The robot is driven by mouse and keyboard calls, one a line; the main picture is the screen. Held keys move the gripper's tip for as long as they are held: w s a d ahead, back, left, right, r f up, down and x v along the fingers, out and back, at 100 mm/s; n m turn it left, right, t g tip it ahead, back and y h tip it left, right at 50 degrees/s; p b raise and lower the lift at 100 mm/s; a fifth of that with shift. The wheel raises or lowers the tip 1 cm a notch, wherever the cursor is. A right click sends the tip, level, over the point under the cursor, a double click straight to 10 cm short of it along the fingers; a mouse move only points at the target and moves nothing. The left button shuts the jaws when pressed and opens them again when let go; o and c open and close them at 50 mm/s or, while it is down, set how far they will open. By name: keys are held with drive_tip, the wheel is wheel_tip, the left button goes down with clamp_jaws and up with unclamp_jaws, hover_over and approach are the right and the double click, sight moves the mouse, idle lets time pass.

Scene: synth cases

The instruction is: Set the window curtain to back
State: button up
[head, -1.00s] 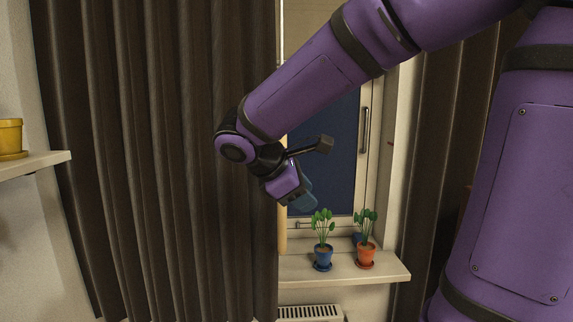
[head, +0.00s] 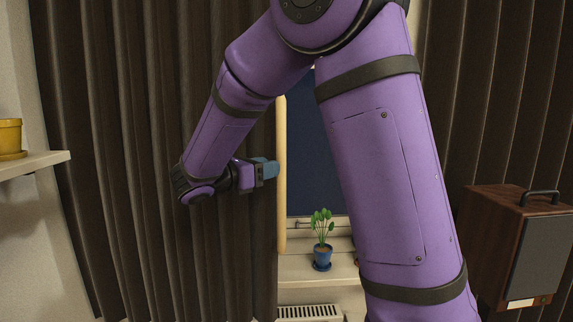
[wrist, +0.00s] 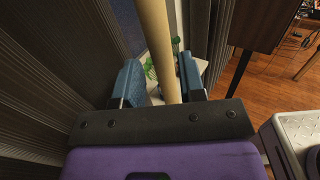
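The dark brown pleated curtain (head: 120,130) hangs on the left, covering the left side of the window (head: 308,150). A pale wooden pole (head: 281,215) stands upright along the curtain's right edge. A second dark curtain (head: 470,100) hangs on the right, partly behind my arm. My gripper (head: 270,169) is at the pole's left side, about halfway up it. In the wrist view, the blue fingers of my gripper (wrist: 161,82) are apart with the pole (wrist: 155,45) between them. The pole is close to the right finger, with a gap to the left one; contact is unclear.
A blue-potted plant (head: 322,245) stands on the windowsill (head: 300,272) above a radiator (head: 308,313). A wooden box with a handle (head: 492,240) is at the right. A shelf (head: 40,164) with a yellow pot (head: 10,138) is at the left.

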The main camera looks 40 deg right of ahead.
drive_tip(key=d, duration=0.6)
drive_tip(key=shift+d, duration=0.3)
drive_tip(key=shift+w, duration=0.1)
clamp_jaws()
